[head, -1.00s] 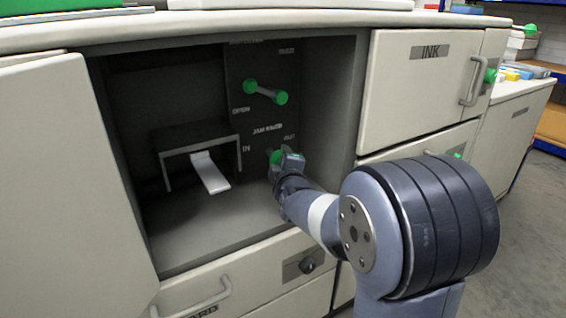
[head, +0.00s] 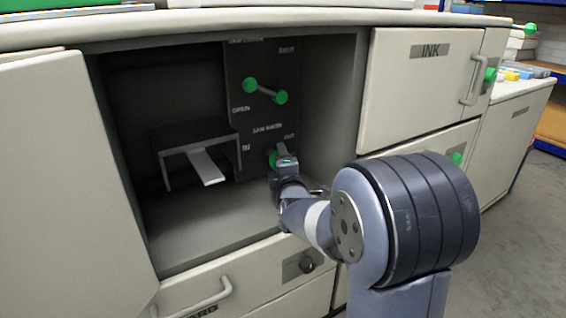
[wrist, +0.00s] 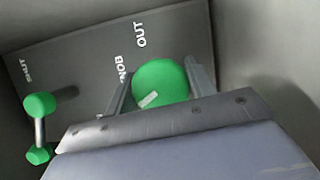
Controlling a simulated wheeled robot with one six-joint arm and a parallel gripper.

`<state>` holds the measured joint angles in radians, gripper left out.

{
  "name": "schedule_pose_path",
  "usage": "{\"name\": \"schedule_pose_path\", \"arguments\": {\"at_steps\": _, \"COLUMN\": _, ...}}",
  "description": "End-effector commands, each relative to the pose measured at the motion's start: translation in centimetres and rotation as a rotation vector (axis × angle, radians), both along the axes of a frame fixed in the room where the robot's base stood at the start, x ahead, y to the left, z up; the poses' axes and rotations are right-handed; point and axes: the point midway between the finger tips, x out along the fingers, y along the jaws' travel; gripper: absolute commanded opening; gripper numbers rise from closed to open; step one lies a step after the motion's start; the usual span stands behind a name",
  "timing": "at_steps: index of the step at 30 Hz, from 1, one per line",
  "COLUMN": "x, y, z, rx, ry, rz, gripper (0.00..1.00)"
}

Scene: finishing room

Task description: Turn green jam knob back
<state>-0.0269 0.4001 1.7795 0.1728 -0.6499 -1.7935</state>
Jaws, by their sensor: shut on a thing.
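The green jam knob (head: 271,155) is on the dark panel (head: 262,118) inside the open bay, low on the panel beside the lettering. My gripper (head: 280,160) is at the knob and partly hides it in the head view. In the wrist view the round green knob (wrist: 160,82) sits between the two fingers of my gripper (wrist: 160,85), which are shut on it. A small pale mark shows on the knob's face. The word OUT is on the panel just above the knob in the wrist view.
A green-ended bar handle (head: 265,92) sits higher on the panel; it also shows at the left of the wrist view (wrist: 39,130). A dark bracket with a pale tongue (head: 204,167) stands to the left. The bay's side wall (head: 325,105) is close on the right.

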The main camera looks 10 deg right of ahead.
Motion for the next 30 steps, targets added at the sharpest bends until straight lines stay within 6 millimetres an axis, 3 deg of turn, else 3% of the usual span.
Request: {"name": "schedule_pose_path", "arguments": {"at_steps": 30, "x": 0.04, "y": 0.15, "z": 0.05, "rx": -0.285, "ry": -0.091, "rz": 0.004, "gripper": 0.29}}
